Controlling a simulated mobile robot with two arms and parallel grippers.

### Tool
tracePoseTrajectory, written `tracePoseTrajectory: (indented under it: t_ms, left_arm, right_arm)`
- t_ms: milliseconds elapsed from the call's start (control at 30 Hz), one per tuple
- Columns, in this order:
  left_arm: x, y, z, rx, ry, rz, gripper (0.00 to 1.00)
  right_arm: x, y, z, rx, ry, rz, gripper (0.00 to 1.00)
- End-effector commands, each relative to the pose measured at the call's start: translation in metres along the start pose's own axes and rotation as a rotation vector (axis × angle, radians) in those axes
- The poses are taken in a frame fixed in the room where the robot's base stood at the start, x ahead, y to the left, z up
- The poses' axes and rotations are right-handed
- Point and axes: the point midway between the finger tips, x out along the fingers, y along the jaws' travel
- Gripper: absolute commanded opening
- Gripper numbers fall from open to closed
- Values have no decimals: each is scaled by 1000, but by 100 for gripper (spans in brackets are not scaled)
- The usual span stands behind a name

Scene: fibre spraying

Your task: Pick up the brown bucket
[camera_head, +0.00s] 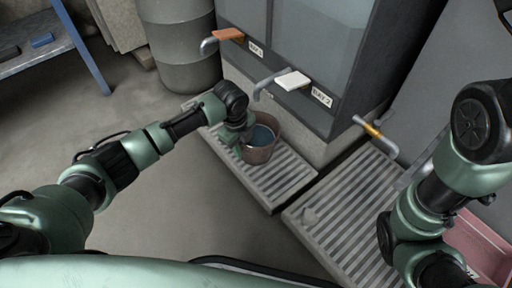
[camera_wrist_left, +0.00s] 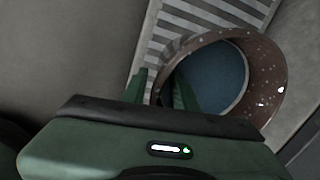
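The brown bucket (camera_head: 264,151) stands upright on the left slatted metal grate (camera_head: 276,184), below the taps. Its inside looks blue. My left gripper (camera_head: 238,138) is at the bucket's left rim in the head view. In the left wrist view the bucket (camera_wrist_left: 268,82) shows at the upper right. There, the left gripper's two green fingers (camera_wrist_left: 160,92) are apart, one outside the rim and one over the bucket's opening. The rim lies between them; I cannot tell whether they touch it. My right arm shows at the right of the head view, but its gripper is out of sight.
A tap with an orange handle (camera_head: 228,34) and one with a white handle (camera_head: 292,80) stick out above the grate. Another tap (camera_head: 375,132) is over the right grate (camera_head: 345,225). A pink container (camera_head: 482,240) is at lower right. A grey barrel (camera_head: 180,45) stands behind. The floor at left is clear.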

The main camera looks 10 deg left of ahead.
Motion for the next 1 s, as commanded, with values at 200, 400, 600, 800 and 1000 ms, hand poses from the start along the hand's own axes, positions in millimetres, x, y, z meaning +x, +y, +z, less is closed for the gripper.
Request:
tracePoseTrajectory:
  t_ms: [200, 400, 600, 800, 1000]
  left_arm:
    - [21, 0, 0, 0, -1, 0, 29]
    - [20, 0, 0, 0, -1, 0, 29]
    - [20, 0, 0, 0, -1, 0, 0]
    - [20, 0, 0, 0, -1, 0, 0]
    - [20, 1, 0, 0, -1, 1, 0]
  right_arm:
    - [-18, -4, -6, 0, -3, 1, 36]
    - [-17, -3, -5, 0, -3, 1, 36]
    - [-17, -3, -5, 0, -2, 1, 36]
    - [-17, -3, -5, 0, -2, 0, 36]
    - [-17, -4, -5, 1, -2, 0, 36]
